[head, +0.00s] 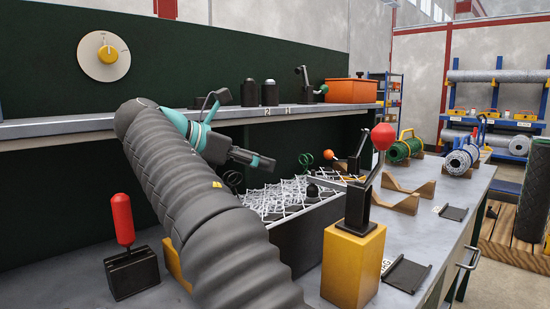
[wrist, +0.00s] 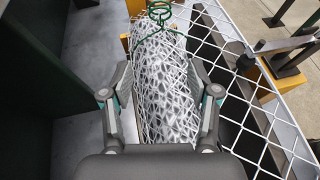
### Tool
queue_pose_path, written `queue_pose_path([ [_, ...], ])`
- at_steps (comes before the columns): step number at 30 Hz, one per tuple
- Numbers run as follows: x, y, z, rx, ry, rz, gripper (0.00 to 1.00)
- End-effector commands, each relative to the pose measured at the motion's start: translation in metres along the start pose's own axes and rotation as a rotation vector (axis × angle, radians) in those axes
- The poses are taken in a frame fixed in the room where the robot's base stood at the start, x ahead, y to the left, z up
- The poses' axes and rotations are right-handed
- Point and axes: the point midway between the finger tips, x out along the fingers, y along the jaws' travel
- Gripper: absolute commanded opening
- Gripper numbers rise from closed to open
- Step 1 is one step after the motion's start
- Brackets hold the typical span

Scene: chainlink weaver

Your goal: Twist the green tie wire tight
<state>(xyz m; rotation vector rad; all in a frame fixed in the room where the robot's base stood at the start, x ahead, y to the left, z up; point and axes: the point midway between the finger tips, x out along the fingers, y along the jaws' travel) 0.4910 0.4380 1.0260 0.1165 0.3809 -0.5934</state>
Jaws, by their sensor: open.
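A green tie wire (wrist: 160,12) shows in the wrist view as a small upright coil at the top, on the far end of a white mesh roll. My gripper (wrist: 158,72) is open and empty. Its fingers lie either side of the mesh roll (wrist: 165,90) in the picture, with the coil ahead of them. In the head view my gripper (head: 262,162) is above the left end of the mesh (head: 282,198).
A lever with a red ball (head: 383,137) rises from a yellow block (head: 352,265) right of the mesh. A red-handled lever (head: 122,220) stands at front left. A shelf (head: 60,128) runs behind my arm. The worktop (head: 410,225) is partly clear on the right.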

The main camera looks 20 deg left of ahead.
Motion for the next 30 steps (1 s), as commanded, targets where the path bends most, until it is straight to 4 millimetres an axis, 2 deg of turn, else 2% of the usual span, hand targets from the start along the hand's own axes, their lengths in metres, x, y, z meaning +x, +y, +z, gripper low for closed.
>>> queue_pose_path([
  [4,-0.010,0.000,-0.004,0.000,0.000,0.000,0.60],
  [13,-0.012,-0.001,-0.005,0.001,0.000,-0.001,0.60],
  [14,-0.012,0.000,-0.005,0.001,0.000,-0.001,0.58],
  [19,-0.009,-0.004,0.004,0.022,-0.005,0.010,0.15],
  [21,-0.005,-0.009,0.016,0.054,-0.012,0.027,0.00],
  [23,0.000,-0.015,0.031,0.096,-0.020,0.049,0.00],
  [26,0.012,-0.032,0.064,0.195,-0.039,0.106,0.00],
  [30,0.028,-0.065,0.113,0.364,-0.062,0.209,0.00],
])
